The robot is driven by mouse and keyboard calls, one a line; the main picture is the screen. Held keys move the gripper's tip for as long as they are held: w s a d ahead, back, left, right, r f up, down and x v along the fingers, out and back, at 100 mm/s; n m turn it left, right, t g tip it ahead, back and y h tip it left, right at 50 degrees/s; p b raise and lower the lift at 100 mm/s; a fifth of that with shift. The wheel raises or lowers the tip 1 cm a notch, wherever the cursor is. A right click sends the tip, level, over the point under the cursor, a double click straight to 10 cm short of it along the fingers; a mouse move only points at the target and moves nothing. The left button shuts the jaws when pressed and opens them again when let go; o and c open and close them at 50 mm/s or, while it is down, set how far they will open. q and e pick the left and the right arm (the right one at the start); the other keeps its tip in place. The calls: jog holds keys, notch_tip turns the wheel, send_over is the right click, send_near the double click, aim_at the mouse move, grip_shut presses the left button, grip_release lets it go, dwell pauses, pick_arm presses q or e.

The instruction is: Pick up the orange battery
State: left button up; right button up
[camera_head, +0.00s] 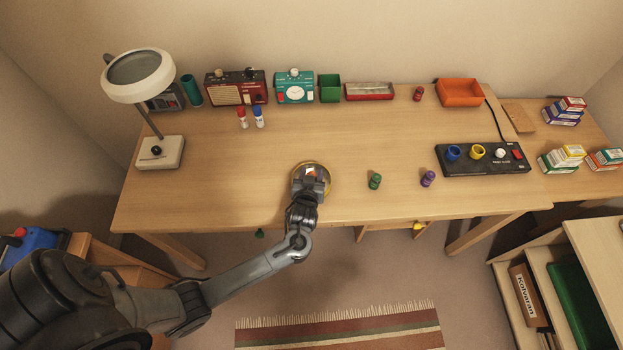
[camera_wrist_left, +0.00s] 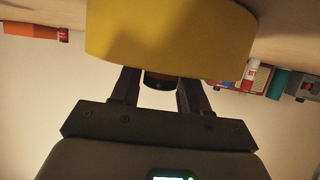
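A round yellow dish (camera_head: 325,184) stands near the front edge of the desk. My left gripper (camera_head: 311,171) is over it, and a small orange patch shows at the gripper. In the left wrist view, which is upside down, the wall of the yellow dish (camera_wrist_left: 170,35) hides my fingertips. A dark cylinder end with a brownish-orange band (camera_wrist_left: 160,82), likely the orange battery, shows between the two fingers. The fingers are close to its sides; I cannot tell if they press on it. My right gripper is not in view.
A green battery (camera_head: 375,181) and a purple battery (camera_head: 428,178) stand right of the dish. A black charger (camera_head: 483,169) with several coloured cups lies farther right. A lamp (camera_head: 160,152) stands left. Radios, a green box and an orange tray (camera_head: 459,92) line the back.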

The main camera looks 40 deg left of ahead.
pick_arm(q)
jog(key=c, duration=0.7)
jog(key=shift+r, duration=0.15)
